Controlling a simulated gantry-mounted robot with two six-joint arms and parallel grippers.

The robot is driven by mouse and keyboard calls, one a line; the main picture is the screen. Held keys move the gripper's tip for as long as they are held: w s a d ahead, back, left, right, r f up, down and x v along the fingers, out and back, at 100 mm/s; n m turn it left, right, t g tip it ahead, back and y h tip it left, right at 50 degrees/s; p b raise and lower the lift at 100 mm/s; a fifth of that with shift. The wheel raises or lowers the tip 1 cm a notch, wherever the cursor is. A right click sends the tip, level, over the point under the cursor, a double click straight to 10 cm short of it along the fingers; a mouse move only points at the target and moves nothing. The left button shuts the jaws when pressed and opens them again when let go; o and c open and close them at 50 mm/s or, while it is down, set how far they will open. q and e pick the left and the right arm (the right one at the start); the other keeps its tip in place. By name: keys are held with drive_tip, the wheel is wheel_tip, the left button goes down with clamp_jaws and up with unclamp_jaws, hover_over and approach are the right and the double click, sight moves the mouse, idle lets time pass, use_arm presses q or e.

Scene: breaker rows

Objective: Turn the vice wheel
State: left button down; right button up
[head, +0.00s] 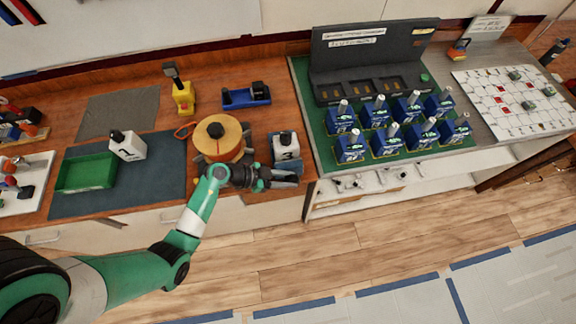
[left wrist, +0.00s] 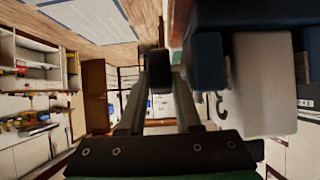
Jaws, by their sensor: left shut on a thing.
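A small blue vice (head: 276,158) stands at the front right end of the wooden bench and holds a white block (head: 287,147) with a dark top. In the left wrist view, the blue vice body (left wrist: 206,62) and white block (left wrist: 262,85) fill the right side. My left gripper (head: 291,179) is at the vice's front side, low beside the bench edge. Its fingers are shut on a dark vice wheel (left wrist: 158,72), which shows between the fingertips in the left wrist view. In the head view the gripper hides the wheel. My right gripper is not in view.
A round yellow-orange drum (head: 219,139) stands close left of the vice, beside my left wrist. A green board (head: 303,75) with several blue breakers lies to the right. A green tray (head: 86,172) sits on a dark mat (head: 162,180) at left. Floor in front is clear.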

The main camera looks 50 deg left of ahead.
use_arm(q)
drive_tip(key=c, duration=0.9)
unclamp_jaws()
